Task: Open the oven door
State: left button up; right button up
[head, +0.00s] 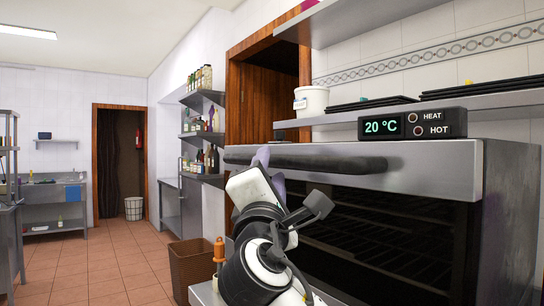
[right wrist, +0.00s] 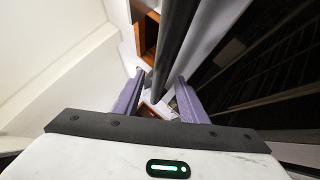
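The oven door (head: 385,235) has a dark glass front, with racks showing behind it, and looks shut. Its dark handle bar (head: 335,163) runs across the top of the door. My right gripper (head: 268,170) is at the left part of the handle. In the right wrist view, the purple fingers of my right gripper (right wrist: 158,98) are apart, and the handle bar (right wrist: 176,45) runs between them with gaps visible on the sides. Whether a finger touches the bar I cannot tell. My left gripper is not in view.
A display box (head: 412,124) reading 20 °C sits on top of the oven. A white bucket (head: 310,101) and dark trays (head: 440,90) stand behind it. A brown bin (head: 195,264) is on the floor at left, and open tiled floor (head: 100,265) lies beyond.

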aim_at(271, 166)
jog(key=x, duration=0.2)
jog(key=shift+w+r, duration=0.2)
jog(key=shift+w, duration=0.15)
jog(key=shift+w+r+p, duration=0.1)
jog(key=shift+w+p, duration=0.2)
jog(key=shift+p, duration=0.05)
jog(key=shift+w, duration=0.3)
jog(key=c, duration=0.9)
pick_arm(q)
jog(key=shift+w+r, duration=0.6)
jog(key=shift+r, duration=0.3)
pick_arm(e)
grip_shut()
